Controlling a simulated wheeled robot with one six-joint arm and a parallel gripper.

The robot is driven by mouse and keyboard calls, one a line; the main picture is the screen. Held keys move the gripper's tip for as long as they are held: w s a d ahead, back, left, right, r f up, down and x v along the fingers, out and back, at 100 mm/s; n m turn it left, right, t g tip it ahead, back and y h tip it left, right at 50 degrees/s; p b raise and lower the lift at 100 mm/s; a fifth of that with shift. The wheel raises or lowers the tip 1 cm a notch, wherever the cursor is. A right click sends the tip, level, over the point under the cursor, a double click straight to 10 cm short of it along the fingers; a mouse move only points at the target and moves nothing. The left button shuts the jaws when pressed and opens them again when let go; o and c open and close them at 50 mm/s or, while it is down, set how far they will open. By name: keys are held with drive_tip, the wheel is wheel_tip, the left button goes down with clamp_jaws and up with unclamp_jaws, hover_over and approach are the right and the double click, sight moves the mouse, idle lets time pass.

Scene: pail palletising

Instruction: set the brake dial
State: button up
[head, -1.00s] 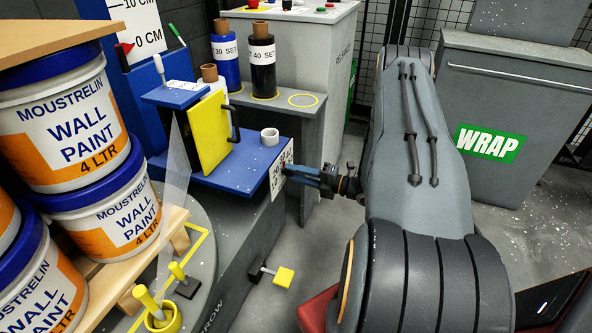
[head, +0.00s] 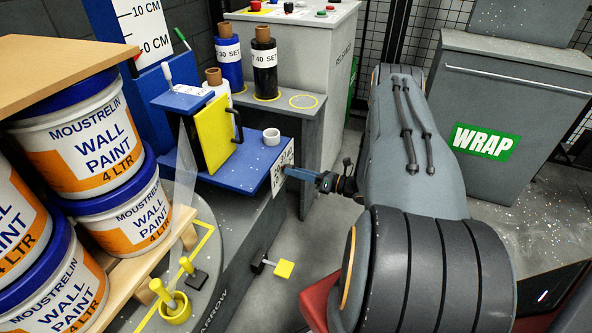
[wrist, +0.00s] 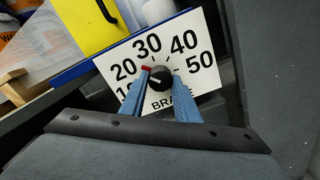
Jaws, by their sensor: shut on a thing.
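The brake dial is a black round knob (wrist: 160,78) on a white scale plate (wrist: 204,78) marked from 10 to 50, with "BRAKE" partly covered by a finger. A red mark shows at the knob's upper left, between 20 and 30. A short white line is on the knob's face. My gripper (wrist: 159,84) has its blue fingers shut on the knob, one on each side. In the head view, my gripper (head: 290,172) reaches the plate (head: 282,168) on the blue carriage's right side; the knob is hidden there.
Stacked paint pails (head: 81,146) stand on a pallet at left. A yellow pedal (head: 284,268) is near the floor. A grey WRAP bin (head: 510,110) stands at right.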

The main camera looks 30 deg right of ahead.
drive_tip(key=shift+n, duration=0.5)
drive_tip(key=shift+p, duration=0.3)
drive_tip(key=o, duration=1.1)
drive_tip(key=shift+c, duration=0.2)
drive_tip(key=v, duration=0.7)
drive_tip(key=shift+s+d, duration=0.25)
drive_tip(key=shift+s, duration=0.1)
